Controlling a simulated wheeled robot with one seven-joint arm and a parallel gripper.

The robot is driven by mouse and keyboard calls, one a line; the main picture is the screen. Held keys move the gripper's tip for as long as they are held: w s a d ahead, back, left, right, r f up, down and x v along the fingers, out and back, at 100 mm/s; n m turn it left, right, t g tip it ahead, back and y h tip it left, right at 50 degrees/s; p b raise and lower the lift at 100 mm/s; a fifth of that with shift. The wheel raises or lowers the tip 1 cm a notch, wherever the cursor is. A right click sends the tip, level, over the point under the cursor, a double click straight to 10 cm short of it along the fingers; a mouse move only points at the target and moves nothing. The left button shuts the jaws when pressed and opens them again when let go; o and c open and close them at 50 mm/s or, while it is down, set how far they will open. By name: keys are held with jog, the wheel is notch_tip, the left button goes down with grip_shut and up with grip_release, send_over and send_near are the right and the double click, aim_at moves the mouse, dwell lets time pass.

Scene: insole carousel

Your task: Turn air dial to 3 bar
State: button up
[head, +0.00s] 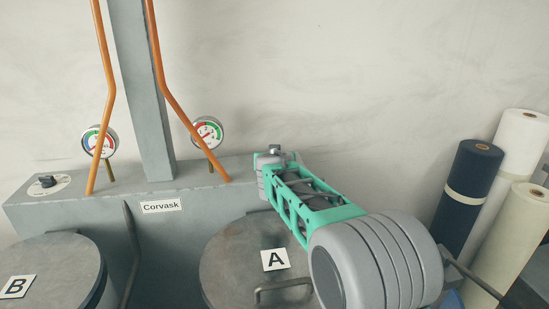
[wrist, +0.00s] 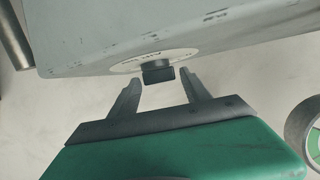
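A black dial knob (wrist: 158,74) on a round white plate (wrist: 126,66) shows in the wrist view, on the grey machine surface. The plate's lettering is too small to read surely. My gripper (wrist: 161,82) is open, with one finger on each side of the knob and a gap to both. In the head view my gripper (head: 275,151) is at the right end of the machine top, and my arm hides the dial there. A round gauge (head: 207,132) stands left of my gripper; its exact reading is too small to tell.
Another black knob (head: 46,182) on a white plate and a second gauge (head: 99,141) are at the left. Lids A (head: 232,252) and B (head: 65,262) lie in front. Orange pipes (head: 172,95) rise beside a grey post (head: 143,90). Fabric rolls (head: 474,180) stand at the right.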

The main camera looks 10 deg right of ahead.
jog(key=c, duration=1.1)
jog(key=shift+c, duration=0.2)
jog(key=shift+a+m+h, duration=0.15)
jog(key=shift+m+h, duration=0.15)
jog(key=m+h, duration=0.1)
jog(key=m+g+h+p, duration=0.1)
jog(key=shift+w+a+r+m+h, duration=0.1)
jog(key=shift+a+r+m+h, duration=0.05)
jog(key=shift+a+m+h, duration=0.2)
jog(key=m+g+h+p, duration=0.1)
jog(key=p, duration=0.1)
jog(key=m+g+h+p, duration=0.1)
jog(key=p, duration=0.1)
jog(key=shift+w+r+m+h, duration=0.15)
jog(key=shift+r+m+h, duration=0.1)
jog(key=shift+h, duration=0.1)
jog(key=m+g+h+p, duration=0.1)
jog(key=m+p, duration=0.1)
jog(key=p, duration=0.4)
jog(key=shift+g+h, duration=0.4)
jog(key=shift+w+m+h+p, duration=0.1)
jog(key=shift+m+h+p, duration=0.2)
jog(key=shift+p, duration=0.45)
jog(key=shift+f+m+g+h+p, duration=0.4)
jog(key=shift+m+g+p, duration=0.25)
jog(key=shift+p, duration=1.65)
